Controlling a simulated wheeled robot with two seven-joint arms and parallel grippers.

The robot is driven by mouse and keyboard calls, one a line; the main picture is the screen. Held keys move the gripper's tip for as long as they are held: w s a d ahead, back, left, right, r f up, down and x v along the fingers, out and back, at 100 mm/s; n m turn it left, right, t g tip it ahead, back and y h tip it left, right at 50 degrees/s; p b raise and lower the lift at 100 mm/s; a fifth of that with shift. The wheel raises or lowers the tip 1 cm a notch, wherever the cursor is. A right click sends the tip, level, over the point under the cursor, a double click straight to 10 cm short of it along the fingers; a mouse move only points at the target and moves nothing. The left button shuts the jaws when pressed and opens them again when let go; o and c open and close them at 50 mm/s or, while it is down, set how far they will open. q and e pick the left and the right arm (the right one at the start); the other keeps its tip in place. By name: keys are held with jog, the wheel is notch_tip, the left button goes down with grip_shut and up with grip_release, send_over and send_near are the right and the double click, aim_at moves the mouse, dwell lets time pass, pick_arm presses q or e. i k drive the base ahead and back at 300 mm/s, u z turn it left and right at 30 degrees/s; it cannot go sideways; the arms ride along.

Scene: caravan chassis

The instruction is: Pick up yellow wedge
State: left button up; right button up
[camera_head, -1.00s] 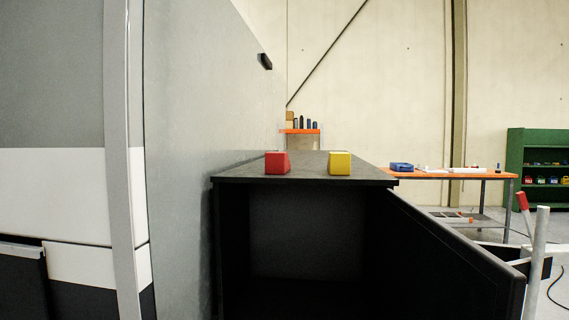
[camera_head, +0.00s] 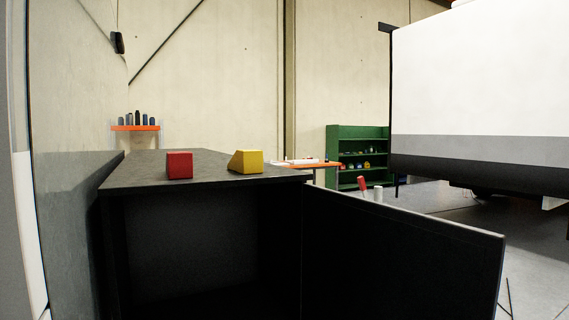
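The yellow wedge (camera_head: 247,161) sits on the dark top of a black cabinet (camera_head: 140,172), near its front edge. Its sloped side faces left. A red block (camera_head: 179,165) stands to its left on the same top, apart from it. Neither of my grippers is in view.
The cabinet's front is open, and its black door (camera_head: 400,250) swings out to the right. A grey wall panel (camera_head: 70,90) rises along the left. An orange table (camera_head: 325,165), a green shelf (camera_head: 358,135) and a white caravan body (camera_head: 480,85) stand farther back.

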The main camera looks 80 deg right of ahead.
aim_at(244, 162)
jog(key=z, duration=2.3)
